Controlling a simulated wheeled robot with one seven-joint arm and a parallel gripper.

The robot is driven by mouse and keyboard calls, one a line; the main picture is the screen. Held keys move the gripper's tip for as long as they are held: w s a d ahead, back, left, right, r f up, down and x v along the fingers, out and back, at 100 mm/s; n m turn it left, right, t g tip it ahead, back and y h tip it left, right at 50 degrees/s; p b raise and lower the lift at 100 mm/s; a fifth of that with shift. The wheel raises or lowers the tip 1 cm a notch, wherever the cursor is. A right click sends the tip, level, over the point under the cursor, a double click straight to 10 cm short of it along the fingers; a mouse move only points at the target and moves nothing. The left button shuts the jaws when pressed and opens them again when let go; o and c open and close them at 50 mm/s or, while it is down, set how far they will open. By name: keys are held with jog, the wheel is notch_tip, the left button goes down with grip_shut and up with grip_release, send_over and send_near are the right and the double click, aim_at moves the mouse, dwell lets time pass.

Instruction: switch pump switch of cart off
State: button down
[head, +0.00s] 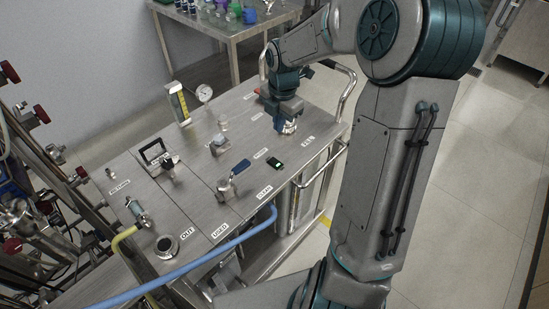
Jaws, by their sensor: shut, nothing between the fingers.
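The cart (205,190) is a steel bench with labelled fittings on its top. A small black box with a green lit part (275,163) sits near its right front edge; it looks like the pump switch, but its rocker position is too small to read. My gripper (287,127) points down over the far right part of the cart top, beyond the black box and apart from it. It is shut with nothing in it. My wrist partly hides the top around it, and I cannot tell whether the fingertips touch anything.
A blue-handled valve (234,176) stands left of the black box. A gauge (204,93), a yellow flow meter (179,103) and a black handle (154,152) rise from the top. A blue hose (190,268) crosses the front. Floor at right is clear.

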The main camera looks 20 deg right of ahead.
aim_at(273, 160)
jog(key=b, duration=0.3)
jog(key=shift+s+f, duration=0.1)
jog(key=shift+f, duration=0.15)
jog(key=shift+a+r+b, duration=0.15)
jog(key=shift+r+b, duration=0.15)
jog(key=shift+b, duration=0.05)
jog(key=shift+f, duration=0.1)
jog(key=f, duration=0.4)
jog(key=w+f+b, duration=0.1)
jog(key=f, duration=0.8)
jog(key=shift+w+a+f+b, duration=0.15)
jog(key=shift+a+f+b, duration=0.25)
